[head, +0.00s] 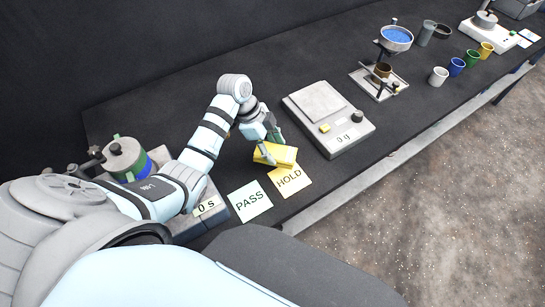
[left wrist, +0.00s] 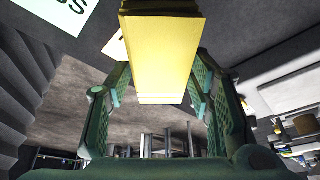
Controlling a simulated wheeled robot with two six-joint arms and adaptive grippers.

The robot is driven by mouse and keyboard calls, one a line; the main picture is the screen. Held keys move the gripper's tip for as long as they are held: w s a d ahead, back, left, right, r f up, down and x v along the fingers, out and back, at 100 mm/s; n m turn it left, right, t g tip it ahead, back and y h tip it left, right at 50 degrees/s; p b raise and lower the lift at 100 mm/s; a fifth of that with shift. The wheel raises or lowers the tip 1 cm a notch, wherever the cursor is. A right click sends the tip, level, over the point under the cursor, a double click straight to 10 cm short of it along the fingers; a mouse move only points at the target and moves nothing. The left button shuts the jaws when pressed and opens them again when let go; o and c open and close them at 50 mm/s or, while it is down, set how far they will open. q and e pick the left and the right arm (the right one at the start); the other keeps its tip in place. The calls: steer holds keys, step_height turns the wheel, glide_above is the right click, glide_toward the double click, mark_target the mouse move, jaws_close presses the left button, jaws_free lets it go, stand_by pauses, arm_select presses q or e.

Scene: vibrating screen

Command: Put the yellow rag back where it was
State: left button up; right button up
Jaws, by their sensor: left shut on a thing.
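The yellow rag (head: 281,153) is a folded block by the far edge of the yellow HOLD card (head: 289,179) in the head view. My left gripper (head: 268,147) is on the rag, with its fingers at the rag's near-left side. In the left wrist view the rag (left wrist: 160,55) fills the top middle, between the green fingers of the gripper (left wrist: 158,100). The gripper is shut on it. I cannot tell whether the rag touches the table. My right gripper is not in view.
A white PASS card (head: 250,201) lies left of the HOLD card. A scale (head: 328,118) stands to the right. A vibrating device with a green-banded drum (head: 125,158) is behind my left arm. A funnel with blue grains (head: 397,38) and several cups (head: 457,66) stand farther right.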

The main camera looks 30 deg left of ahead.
arm_select(q)
step_height(320, 180, down, 7)
steer(key=b, duration=0.5)
steer(key=shift+r, duration=0.2)
steer(key=shift+s+r, duration=0.15)
steer(key=shift+r, duration=0.2)
steer(key=shift+c, duration=0.6)
steer(key=shift+f, duration=0.2)
steer(key=o, duration=1.2)
steer(key=shift+o, duration=0.2)
steer(key=shift+r, duration=0.1)
steer(key=shift+a+r+p, duration=0.1)
steer(key=shift+r+p, duration=0.15)
steer(key=shift+p, duration=0.1)
steer(key=v, duration=1.1)
steer(key=shift+a+r+p, duration=0.15)
steer(key=shift+r+p, duration=0.2)
steer(key=shift+r, duration=0.05)
